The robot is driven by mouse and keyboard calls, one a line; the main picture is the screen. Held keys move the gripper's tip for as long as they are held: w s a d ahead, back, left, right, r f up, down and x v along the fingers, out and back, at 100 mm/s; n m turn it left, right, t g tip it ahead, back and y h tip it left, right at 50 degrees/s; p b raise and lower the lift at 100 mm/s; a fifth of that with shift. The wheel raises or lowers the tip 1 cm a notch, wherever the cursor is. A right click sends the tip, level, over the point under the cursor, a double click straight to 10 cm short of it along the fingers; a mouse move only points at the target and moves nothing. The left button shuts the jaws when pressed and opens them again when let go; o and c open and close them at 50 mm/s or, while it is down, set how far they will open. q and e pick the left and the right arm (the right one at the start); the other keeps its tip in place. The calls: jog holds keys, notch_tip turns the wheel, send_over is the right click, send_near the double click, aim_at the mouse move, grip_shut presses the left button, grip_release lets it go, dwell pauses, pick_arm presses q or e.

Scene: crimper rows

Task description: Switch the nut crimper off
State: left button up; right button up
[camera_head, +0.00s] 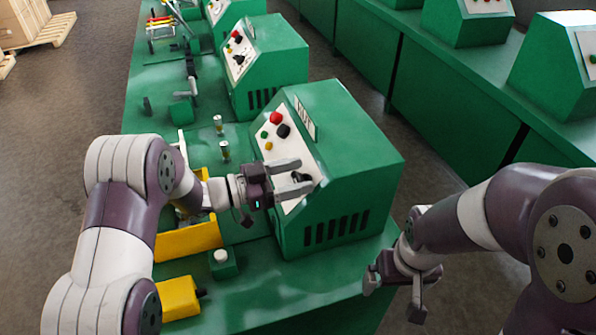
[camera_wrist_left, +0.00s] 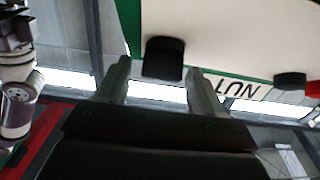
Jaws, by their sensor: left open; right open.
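The nearest green machine (camera_head: 345,135) has a white sloped panel (camera_head: 270,150) with a red button, a green button, a yellow button and black knobs. In the left wrist view its panel reads NUT, upside down (camera_wrist_left: 240,88). My left gripper (camera_head: 303,176) is open at the panel's lower end, its fingers on either side of a black knob (camera_head: 301,178). In the left wrist view this knob (camera_wrist_left: 164,58) shows between the fingertips; I cannot tell whether they touch it. My right gripper (camera_head: 396,292) is open and empty, low beside the bench's right edge.
Another black knob (camera_head: 283,131) sits beside the red button (camera_head: 276,118), higher on the panel. Yellow parts (camera_head: 188,240) and a small box with a white button (camera_head: 222,258) are on the bench under my left arm. More green machines (camera_head: 262,62) stand behind and on the right.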

pick_arm(q)
jog(key=shift+w+d, duration=0.15)
jog(key=shift+d, duration=0.2)
jog(key=shift+c, duration=0.3)
jog(key=c, duration=0.9)
